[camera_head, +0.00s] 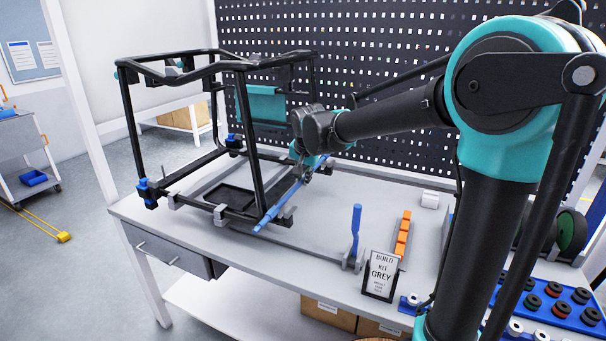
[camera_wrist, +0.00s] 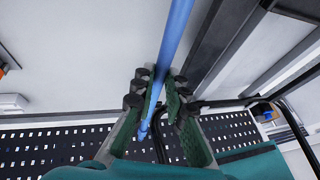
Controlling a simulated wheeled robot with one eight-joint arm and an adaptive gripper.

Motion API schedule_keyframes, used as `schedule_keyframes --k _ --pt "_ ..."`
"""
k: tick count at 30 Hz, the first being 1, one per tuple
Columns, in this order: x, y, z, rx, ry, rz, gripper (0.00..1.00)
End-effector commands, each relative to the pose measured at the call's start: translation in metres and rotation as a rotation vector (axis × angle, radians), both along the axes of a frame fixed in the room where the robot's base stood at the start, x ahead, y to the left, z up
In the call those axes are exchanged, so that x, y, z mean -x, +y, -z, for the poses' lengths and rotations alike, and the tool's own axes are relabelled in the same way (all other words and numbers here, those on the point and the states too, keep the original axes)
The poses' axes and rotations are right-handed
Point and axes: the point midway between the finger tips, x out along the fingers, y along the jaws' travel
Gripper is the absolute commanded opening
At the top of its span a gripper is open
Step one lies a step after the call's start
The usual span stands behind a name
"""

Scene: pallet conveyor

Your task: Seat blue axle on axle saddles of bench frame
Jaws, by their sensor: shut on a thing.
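The blue axle (camera_head: 276,210) is a long thin rod. It slants along the right side of the black bench frame (camera_head: 247,140), its near end by the frame's front right corner. My gripper (camera_head: 309,166) is shut on the axle near its far part. In the wrist view the axle (camera_wrist: 175,42) runs between the dark pads of my gripper (camera_wrist: 160,88). The frame's dark bars lie just right of it there. I cannot tell whether the axle touches the saddles, which are not clearly visible behind the rod and gripper.
The grey workbench (camera_head: 330,228) carries the frame. A blue parts tray (camera_head: 548,298) is farther right. A black pegboard (camera_head: 375,60) stands behind.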

Motion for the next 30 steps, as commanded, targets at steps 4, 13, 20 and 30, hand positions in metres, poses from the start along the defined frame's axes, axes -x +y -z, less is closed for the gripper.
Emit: schedule_keyframes --k 4,13,20,30 --pt "0.000 0.000 0.007 -0.001 -0.001 0.000 0.00" --pt "0.000 0.000 0.021 -0.001 -0.001 0.000 0.00" --pt "0.000 0.000 0.031 -0.001 -0.001 0.000 0.00" --pt "0.000 0.000 0.037 -0.001 -0.001 0.000 0.00"
